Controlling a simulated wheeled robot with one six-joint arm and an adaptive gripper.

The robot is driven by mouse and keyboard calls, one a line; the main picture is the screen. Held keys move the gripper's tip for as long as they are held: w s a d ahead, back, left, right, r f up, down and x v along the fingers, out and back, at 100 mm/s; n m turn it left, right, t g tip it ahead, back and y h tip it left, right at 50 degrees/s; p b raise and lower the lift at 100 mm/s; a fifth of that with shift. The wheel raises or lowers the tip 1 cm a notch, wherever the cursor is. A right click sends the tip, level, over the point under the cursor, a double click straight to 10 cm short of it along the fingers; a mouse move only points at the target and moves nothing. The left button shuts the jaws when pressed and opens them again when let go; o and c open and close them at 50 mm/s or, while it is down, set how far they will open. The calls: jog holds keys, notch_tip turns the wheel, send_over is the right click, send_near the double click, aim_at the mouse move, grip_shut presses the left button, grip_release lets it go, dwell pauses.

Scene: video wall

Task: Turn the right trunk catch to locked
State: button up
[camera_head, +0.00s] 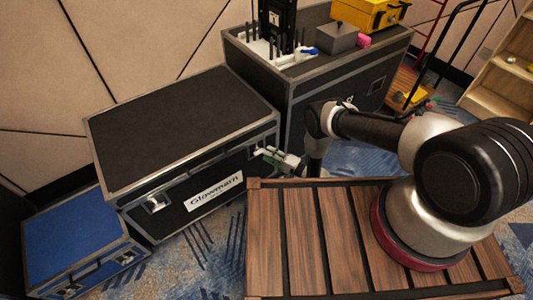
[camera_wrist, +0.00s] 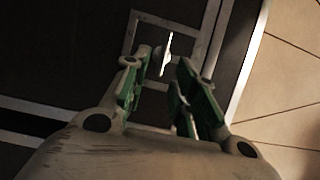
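The black trunk (camera_head: 180,130) with metal edges and a white name plate stands left of centre in the head view. Its left catch (camera_head: 157,203) shows on the front face. My gripper (camera_head: 275,158) is at the right end of that face and hides most of the right catch there. In the wrist view the right catch shows as a square metal plate with a thin bright turn piece (camera_wrist: 166,54). My gripper (camera_wrist: 160,84) is open, its green-padded fingers apart. The turn piece appears just beyond the gap between the fingertips. I cannot tell whether they touch it.
A blue case (camera_head: 75,240) sits at the lower left. A dark case (camera_head: 320,85) with radios and a yellow box (camera_head: 370,14) stands behind the gripper. My wooden-slatted deck (camera_head: 300,240) fills the lower right. Patterned carpet (camera_head: 205,250) lies clear before the trunk.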

jog(key=v, duration=0.9)
jog(key=shift+s+d, duration=0.25)
jog(key=shift+f, duration=0.1)
